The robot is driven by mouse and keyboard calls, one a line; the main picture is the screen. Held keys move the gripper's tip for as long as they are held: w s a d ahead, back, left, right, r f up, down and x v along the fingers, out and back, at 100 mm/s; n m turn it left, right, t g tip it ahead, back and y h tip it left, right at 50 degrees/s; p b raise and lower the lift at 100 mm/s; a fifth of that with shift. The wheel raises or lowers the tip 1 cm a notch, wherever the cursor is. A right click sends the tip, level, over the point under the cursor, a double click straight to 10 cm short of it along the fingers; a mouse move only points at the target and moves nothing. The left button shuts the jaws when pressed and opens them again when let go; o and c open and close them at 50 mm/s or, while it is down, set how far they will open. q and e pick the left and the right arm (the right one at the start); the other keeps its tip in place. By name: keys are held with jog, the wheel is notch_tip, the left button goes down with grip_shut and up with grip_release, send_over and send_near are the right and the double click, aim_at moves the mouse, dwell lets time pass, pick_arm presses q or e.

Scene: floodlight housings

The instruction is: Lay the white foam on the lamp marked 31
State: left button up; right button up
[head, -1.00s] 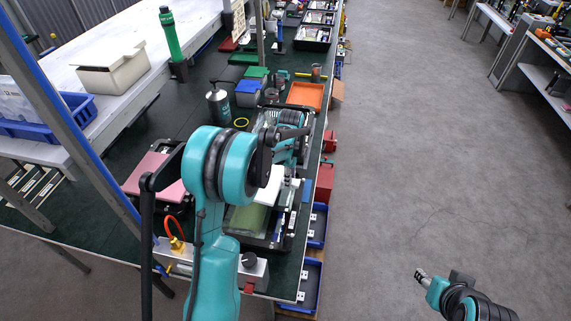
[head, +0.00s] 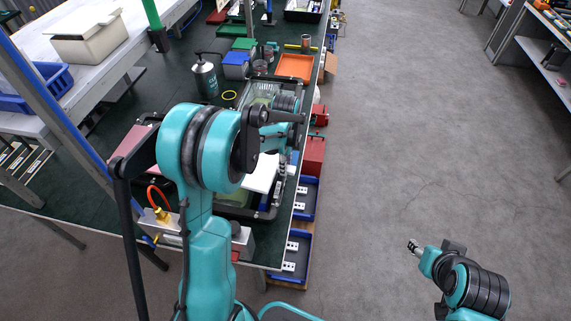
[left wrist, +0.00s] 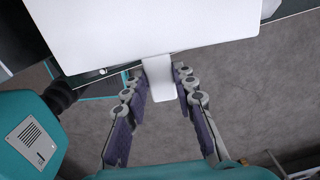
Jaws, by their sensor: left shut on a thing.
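The white foam (head: 262,173) is a flat white sheet above the black tray on the dark green bench, partly hidden by my left arm. In the left wrist view the white foam (left wrist: 160,30) fills the top, with a narrow tab reaching down between the fingers. My left gripper (left wrist: 161,78) is shut on that tab. My right gripper (head: 414,247) is over the floor at the lower right, away from the bench; its fingers are too small to read. No mark 31 is readable, and the lamp cannot be told apart; the area below the foam is largely hidden.
A black-rimmed tray (head: 273,212) lies under the foam. An orange tray (head: 294,66), a dark bottle (head: 205,76) and a yellow ring (head: 229,95) are farther back. Red boxes (head: 314,155) and blue bins (head: 297,253) line the bench's right side.

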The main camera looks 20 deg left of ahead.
pick_arm(q)
jog(key=shift+f+b, duration=2.2)
jog(key=shift+f, duration=0.75)
jog(key=o, duration=1.1)
jog(key=shift+o, duration=0.2)
notch_tip(320, 180, up, 12)
jog(key=shift+s+r, duration=0.1)
jog(key=shift+s+d+r+n, duration=0.2)
jog(key=shift+s+n, duration=0.1)
jog(key=s+d+r+n+t, duration=0.1)
jog(key=s+d+n+t, duration=0.2)
jog(key=s+n, duration=0.5)
jog(key=s+d+n+t, duration=0.4)
jog(key=s+n, duration=0.4)
jog(key=s, duration=0.2)
jog(key=shift+r, duration=0.35)
